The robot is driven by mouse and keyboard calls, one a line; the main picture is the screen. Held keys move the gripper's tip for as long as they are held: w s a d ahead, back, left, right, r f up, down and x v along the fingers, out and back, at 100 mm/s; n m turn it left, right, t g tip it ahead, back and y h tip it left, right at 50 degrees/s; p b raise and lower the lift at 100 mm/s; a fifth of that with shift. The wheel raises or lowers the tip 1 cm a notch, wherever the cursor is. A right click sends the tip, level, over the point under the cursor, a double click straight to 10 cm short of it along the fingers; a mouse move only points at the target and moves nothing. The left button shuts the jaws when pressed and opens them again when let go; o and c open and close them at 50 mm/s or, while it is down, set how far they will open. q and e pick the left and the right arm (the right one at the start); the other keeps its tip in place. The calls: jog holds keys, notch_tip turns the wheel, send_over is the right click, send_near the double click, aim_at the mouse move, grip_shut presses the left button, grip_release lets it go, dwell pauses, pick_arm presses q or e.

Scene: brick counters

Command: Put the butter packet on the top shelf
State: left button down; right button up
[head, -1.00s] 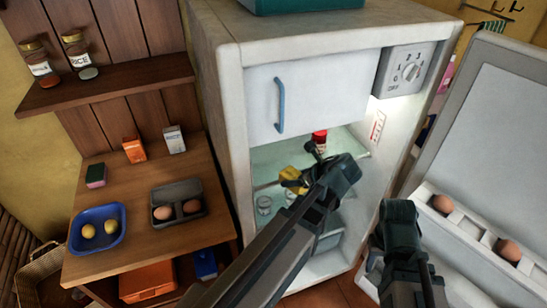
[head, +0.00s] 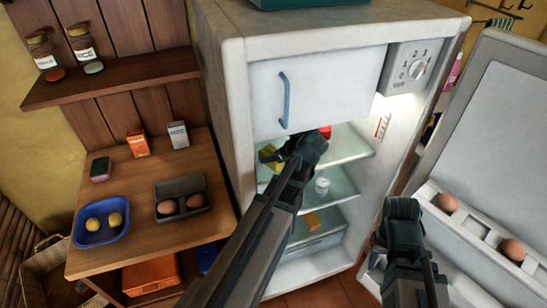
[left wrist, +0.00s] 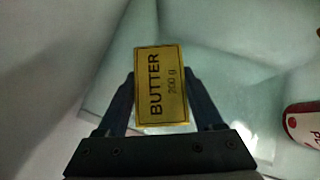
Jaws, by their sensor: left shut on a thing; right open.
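The butter packet (left wrist: 160,85) is a gold block with dark lettering, held between the fingers of my left gripper (left wrist: 160,100) in the left wrist view. In the head view the yellow packet (head: 267,153) shows at the tip of my left gripper (head: 274,158), inside the open fridge at top shelf height. The top shelf (head: 347,146) is a pale glass plate below the freezer door. I cannot tell whether the packet touches it. My right gripper (head: 403,210) is open, outside the fridge near its door.
A red item (head: 325,131) stands on the top shelf, partly hidden by my left gripper; it also shows in the left wrist view (left wrist: 305,123). A white jar (head: 322,186) and a yellow item (head: 313,221) sit lower. The fridge door (head: 490,140) stands open at right.

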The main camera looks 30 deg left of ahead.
pick_arm(q)
jog(key=shift+d+f, duration=0.15)
jog(key=shift+f, duration=0.05)
pick_arm(e)
jog(key=shift+f, duration=0.2)
pick_arm(q)
jog(key=shift+f, duration=0.1)
pick_arm(e)
jog(key=shift+f, duration=0.1)
pick_arm(q)
jog(key=shift+c, duration=2.4)
grip_release()
jog(key=shift+f, duration=0.1)
jog(key=o, duration=0.4)
jog(key=shift+o, duration=0.2)
